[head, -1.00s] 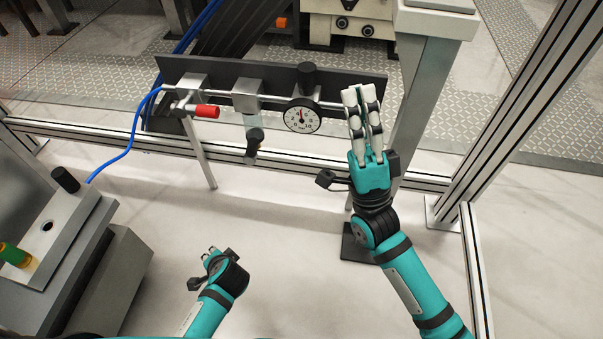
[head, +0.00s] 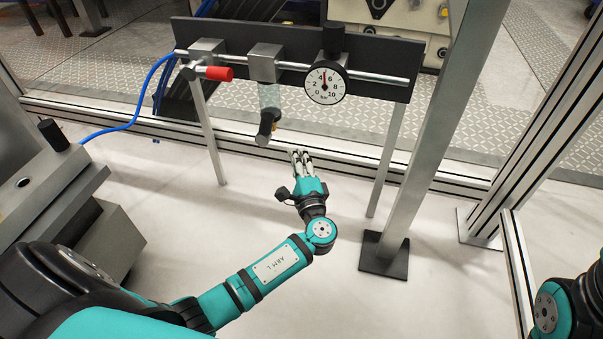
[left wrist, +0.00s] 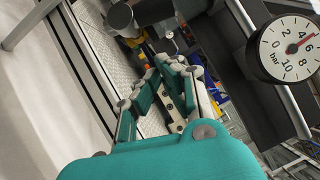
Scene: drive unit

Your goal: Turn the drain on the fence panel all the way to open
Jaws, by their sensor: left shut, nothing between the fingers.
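The fence panel (head: 386,57) carries an air line. A clear filter bowl (head: 269,97) hangs below a grey block on it. The black drain (head: 265,128) sits at the bowl's lower end, with a small brownish part on its right side. A dark rounded part, perhaps the drain, shows at the top of the left wrist view (left wrist: 135,14). My left gripper (head: 301,155) is just below and right of the drain, apart from it, its fingers shut and empty. They also show in the left wrist view (left wrist: 162,68). My right gripper is out of view.
A pressure gauge (head: 326,83) with a black knob (head: 333,40) sits right of the bowl. A red-handled valve (head: 219,73) is at the left. Thin legs and a grey post (head: 428,150) flank the free floor below the panel.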

